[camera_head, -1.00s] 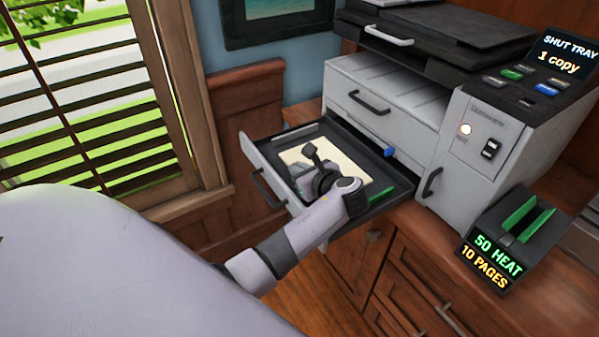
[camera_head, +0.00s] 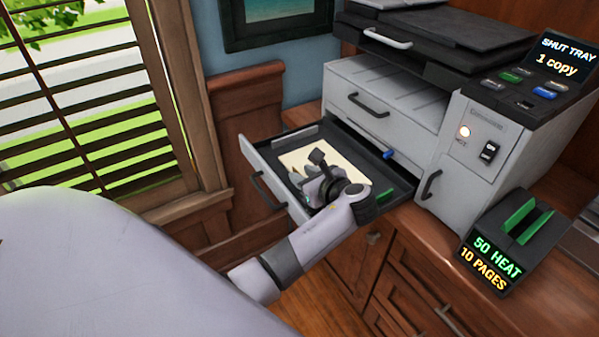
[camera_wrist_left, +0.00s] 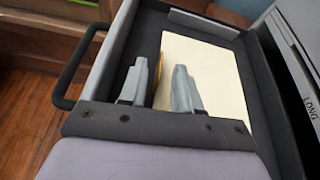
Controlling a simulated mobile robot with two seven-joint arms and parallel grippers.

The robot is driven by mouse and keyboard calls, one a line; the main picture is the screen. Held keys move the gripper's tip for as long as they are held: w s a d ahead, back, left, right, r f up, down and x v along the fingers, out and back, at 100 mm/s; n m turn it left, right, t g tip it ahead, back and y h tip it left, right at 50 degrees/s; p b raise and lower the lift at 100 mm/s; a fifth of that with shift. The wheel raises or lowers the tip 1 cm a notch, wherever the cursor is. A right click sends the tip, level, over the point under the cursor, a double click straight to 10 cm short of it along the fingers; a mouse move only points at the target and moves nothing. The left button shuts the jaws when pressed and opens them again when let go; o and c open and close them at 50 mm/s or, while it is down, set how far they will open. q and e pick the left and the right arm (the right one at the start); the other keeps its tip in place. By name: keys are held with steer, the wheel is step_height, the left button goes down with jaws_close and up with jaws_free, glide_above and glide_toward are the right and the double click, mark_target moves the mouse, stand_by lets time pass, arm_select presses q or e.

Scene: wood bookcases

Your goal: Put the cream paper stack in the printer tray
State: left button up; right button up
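The cream paper stack (camera_head: 350,166) lies in the pulled-out printer tray (camera_head: 393,172). It also shows in the left wrist view (camera_wrist_left: 215,80), along the middle of the dark tray floor (camera_wrist_left: 262,100). My left gripper (camera_head: 301,174) is down inside the tray at the near left side of the stack. In the left wrist view its two fingers (camera_wrist_left: 158,88) stand apart, with the stack's left edge between them, and I see no grip on the stack. The wrist hides part of the stack in the head view. My right gripper is not in view.
The grey printer (camera_head: 385,95) stands on the wood cabinet, its screen (camera_head: 566,55) reading "SHUT TRAY 1 copy". A dark holder (camera_head: 510,225) reading "50 HEAT 10 PAGES" is to its right. The tray's front handle (camera_head: 268,190) faces the window. A blue knob (camera_head: 389,154) shows at the tray's back.

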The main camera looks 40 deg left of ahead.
arm_select(q)
steer(key=v, duration=0.5)
steer(key=shift+a, duration=0.15)
